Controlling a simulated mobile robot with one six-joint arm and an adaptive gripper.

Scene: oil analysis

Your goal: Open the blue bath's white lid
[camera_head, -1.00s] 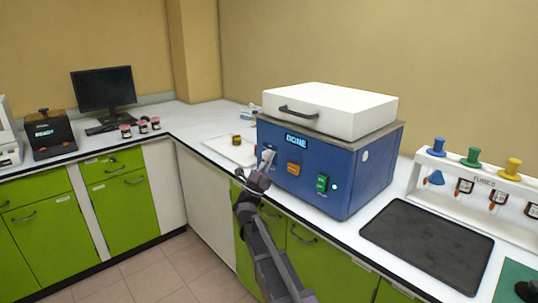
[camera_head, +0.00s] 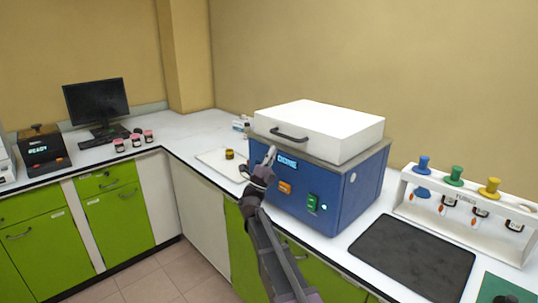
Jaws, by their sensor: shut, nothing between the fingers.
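The blue bath (camera_head: 340,190) stands on the white counter, with a lit display, an orange button and a green switch on its front. Its white lid (camera_head: 325,125) lies closed on top. The lid's dark handle (camera_head: 289,135) is on the front face, towards the left. My gripper (camera_head: 270,155) is shut and empty, pointing up in front of the bath's left front, just below and left of the handle. It appears apart from the handle, but the exact gap cannot be told. My arm hides part of the bath's lower left.
A white tray (camera_head: 213,160) with a small amber jar (camera_head: 229,154) lies left of the bath. Right of it are a black mat (camera_head: 410,258) and a white tube rack (camera_head: 475,238) with coloured funnels.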

